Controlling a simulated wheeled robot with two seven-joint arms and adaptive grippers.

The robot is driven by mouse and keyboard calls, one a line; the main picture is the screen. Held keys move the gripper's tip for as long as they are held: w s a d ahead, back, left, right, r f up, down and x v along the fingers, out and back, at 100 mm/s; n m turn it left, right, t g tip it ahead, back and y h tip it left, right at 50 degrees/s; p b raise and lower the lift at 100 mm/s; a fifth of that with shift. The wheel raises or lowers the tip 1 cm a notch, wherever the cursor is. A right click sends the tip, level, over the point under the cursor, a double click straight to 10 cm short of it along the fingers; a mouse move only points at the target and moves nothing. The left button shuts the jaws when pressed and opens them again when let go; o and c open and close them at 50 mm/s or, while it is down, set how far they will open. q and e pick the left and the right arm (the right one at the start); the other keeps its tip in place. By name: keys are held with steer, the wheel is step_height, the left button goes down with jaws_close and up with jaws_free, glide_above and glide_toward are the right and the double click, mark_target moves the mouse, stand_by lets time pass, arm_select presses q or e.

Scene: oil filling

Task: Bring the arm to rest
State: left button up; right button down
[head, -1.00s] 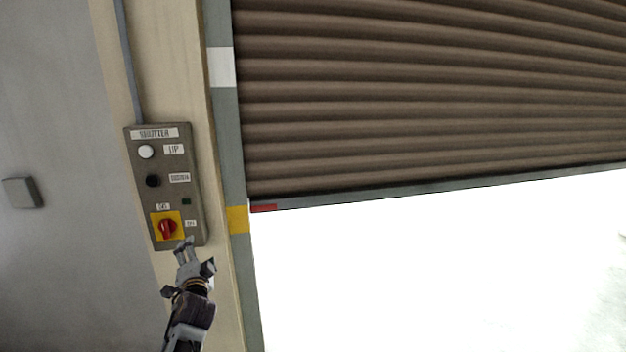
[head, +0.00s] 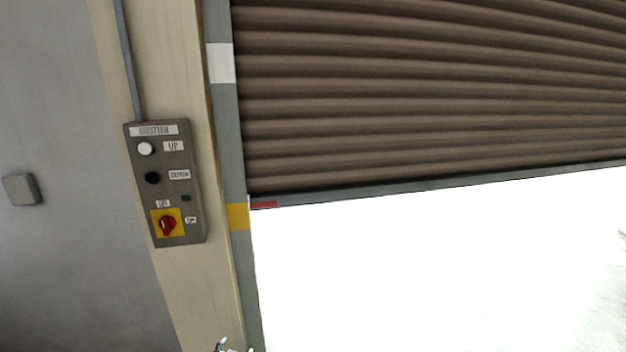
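Only a small light-grey tip of a gripper (head: 228,346), most likely my left one, shows at the bottom edge of the head view. It is below and to the right of the shutter control box (head: 187,222), well apart from it and touching nothing visible. Its fingers are mostly cut off by the frame, so I cannot tell whether it is open or shut. The rest of that arm is out of view. My other gripper is not in view.
The grey box on the cream post has a white button (head: 146,149), a black button (head: 152,178) and a red rotary switch (head: 167,224) on a yellow plate. A brown roller shutter (head: 430,100) is partly raised, with a bright opening below. A grey wall box (head: 21,189) is at left.

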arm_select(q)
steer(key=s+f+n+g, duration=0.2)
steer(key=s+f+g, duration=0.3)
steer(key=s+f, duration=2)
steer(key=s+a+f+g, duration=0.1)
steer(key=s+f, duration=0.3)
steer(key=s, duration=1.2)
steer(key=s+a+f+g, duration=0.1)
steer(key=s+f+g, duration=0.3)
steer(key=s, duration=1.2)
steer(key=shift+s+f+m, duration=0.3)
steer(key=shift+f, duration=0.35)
